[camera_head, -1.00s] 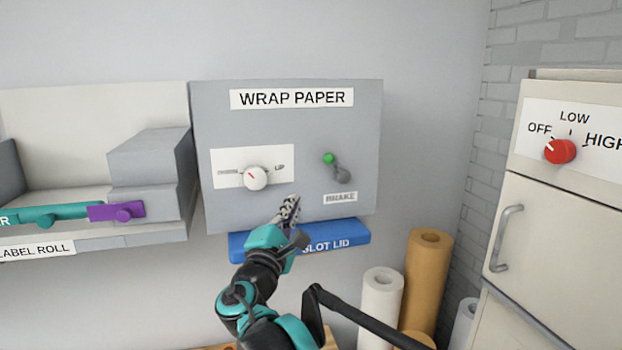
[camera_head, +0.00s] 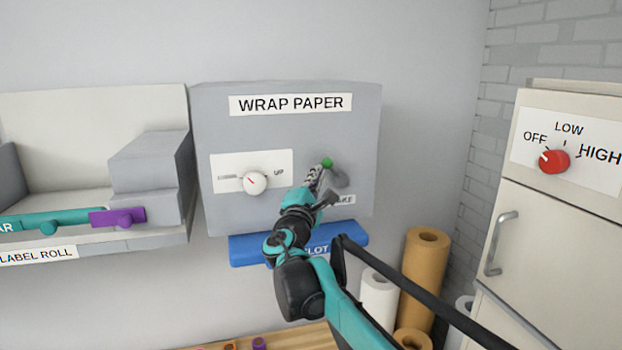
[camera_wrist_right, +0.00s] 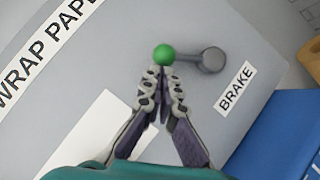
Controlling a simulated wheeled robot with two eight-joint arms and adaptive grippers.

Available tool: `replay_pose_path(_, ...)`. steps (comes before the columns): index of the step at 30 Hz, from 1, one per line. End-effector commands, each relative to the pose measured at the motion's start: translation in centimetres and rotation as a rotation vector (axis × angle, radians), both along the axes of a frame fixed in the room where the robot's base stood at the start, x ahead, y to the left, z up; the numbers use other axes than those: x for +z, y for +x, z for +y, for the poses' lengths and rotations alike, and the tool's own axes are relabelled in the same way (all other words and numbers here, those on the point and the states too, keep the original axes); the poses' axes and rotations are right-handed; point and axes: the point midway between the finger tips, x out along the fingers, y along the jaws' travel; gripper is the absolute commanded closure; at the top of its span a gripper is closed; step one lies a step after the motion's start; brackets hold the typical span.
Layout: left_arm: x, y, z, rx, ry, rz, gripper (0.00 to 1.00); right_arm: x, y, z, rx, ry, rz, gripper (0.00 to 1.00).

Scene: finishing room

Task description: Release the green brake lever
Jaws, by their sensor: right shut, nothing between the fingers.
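The brake lever is a grey arm on a round hub with a green ball knob (camera_head: 327,163) at its end. It sits on the right side of the grey WRAP PAPER box (camera_head: 225,130), above the BRAKE label. In the right wrist view the green knob (camera_wrist_right: 164,54) lies left of the grey hub (camera_wrist_right: 212,60). My right gripper (camera_head: 318,172) is shut and empty. Its fingertips (camera_wrist_right: 161,72) are right at the knob's near edge in the wrist view; I cannot tell whether they touch. My left gripper is not in view.
A white dial (camera_head: 255,183) is left of the lever. A blue slot lid (camera_head: 250,251) runs below the box. Paper rolls (camera_head: 424,265) stand at the lower right, beside a cream cabinet with a red knob (camera_head: 554,160). A purple handle (camera_head: 118,217) is at left.

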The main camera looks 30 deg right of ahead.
Motion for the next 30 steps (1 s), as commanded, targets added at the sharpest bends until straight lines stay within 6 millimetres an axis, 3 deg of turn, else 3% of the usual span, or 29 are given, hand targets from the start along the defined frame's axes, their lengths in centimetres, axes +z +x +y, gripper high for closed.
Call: replay_pose_path(30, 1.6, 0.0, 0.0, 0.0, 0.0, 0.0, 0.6, 1.3, -0.1, -0.5, 0.0, 0.127, -0.03, 1.0)
